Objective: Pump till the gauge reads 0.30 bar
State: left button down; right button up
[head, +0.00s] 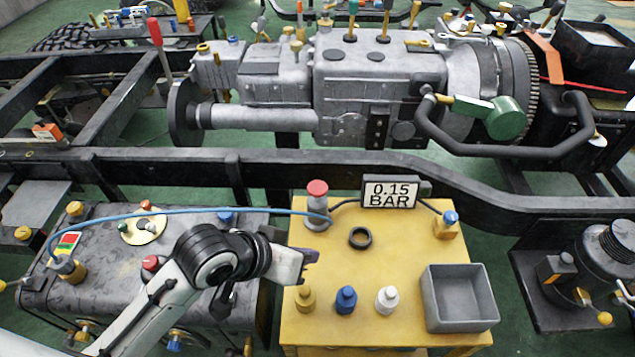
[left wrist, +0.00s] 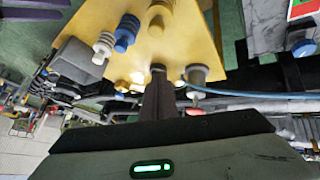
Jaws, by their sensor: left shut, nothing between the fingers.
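The gauge (head: 390,193) stands at the back of the yellow table and reads 0.15 BAR. The pump (head: 316,208) is a grey cylinder with a red knob on top, at the table's back left. A blue hose (head: 190,211) runs from it to the left. The pump also shows, upside down, in the left wrist view (left wrist: 197,76). My left gripper (head: 309,257) is over the table's left edge, nearer than the pump and apart from it. Its dark fingers (left wrist: 158,72) are shut and empty. My right gripper is not in view.
On the yellow table (head: 335,335) are a black ring (head: 360,238), yellow, blue and white (head: 387,300) knobbed pieces, and a grey bin (head: 460,297). A dark tank (head: 110,270) lies left. A chassis rail (head: 330,170) runs behind the table.

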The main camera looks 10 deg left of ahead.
pick_arm(q)
jog(key=w+a+r+n, duration=0.1)
jog(key=w+r+n, duration=0.1)
jog(key=w+r, duration=0.4)
jog(key=w+a+r+n+t+h, duration=0.1)
jog(key=w+r+n, duration=0.1)
jog(key=w+r, duration=0.4)
jog(key=w, duration=0.4)
jog(key=shift+w+a, duration=0.35)
jog(key=shift+w, duration=0.05)
jog(key=b, duration=0.8)
send_over(313, 190)
notch_tip(313, 190, down, 7)
jog(key=shift+f, duration=0.85)
